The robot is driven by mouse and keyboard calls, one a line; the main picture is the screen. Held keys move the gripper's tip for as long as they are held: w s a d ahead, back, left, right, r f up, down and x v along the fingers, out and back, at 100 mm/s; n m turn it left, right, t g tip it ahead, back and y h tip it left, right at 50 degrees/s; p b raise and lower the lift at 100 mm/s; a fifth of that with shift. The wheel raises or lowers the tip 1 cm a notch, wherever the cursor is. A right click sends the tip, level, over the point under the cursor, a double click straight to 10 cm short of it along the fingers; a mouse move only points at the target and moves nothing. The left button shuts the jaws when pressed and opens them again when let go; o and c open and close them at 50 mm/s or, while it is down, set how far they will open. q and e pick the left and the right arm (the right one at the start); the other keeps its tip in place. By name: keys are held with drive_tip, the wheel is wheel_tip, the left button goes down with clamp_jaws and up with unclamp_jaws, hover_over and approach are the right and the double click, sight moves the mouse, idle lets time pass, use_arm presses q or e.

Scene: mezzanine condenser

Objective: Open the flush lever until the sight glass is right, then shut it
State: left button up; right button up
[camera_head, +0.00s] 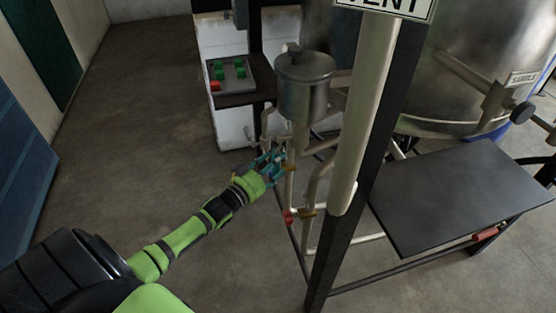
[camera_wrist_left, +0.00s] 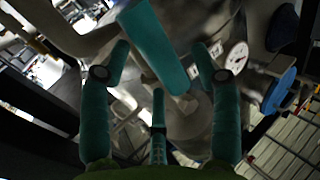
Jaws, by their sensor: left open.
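My left gripper (camera_head: 275,161), with teal fingers, is at the pipework below the small steel pot (camera_head: 306,86) in the head view. It is open, beside a thin vertical pipe with a brass-coloured fitting (camera_head: 289,168). In the left wrist view the teal fingers of the gripper (camera_wrist_left: 158,75) are spread. A broad teal bar lies between them, and I cannot tell whether it is a finger or a lever handle. A red-ended valve handle (camera_head: 289,216) sits lower on the pipes. I cannot make out the sight glass or its level. My right gripper is not in view.
A thick pale post carries a VENT sign (camera_head: 388,6) just right of the pot. A black table (camera_head: 460,195) stands at the right, before a large steel tank (camera_head: 480,60). A box with green and red buttons (camera_head: 229,74) is behind. The floor at left is clear.

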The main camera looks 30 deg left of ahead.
use_arm(q)
drive_tip(key=shift+w+d, duration=0.15)
drive_tip(key=shift+w, duration=0.8)
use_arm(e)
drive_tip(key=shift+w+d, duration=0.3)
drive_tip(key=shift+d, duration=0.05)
use_arm(q)
clamp_jaws()
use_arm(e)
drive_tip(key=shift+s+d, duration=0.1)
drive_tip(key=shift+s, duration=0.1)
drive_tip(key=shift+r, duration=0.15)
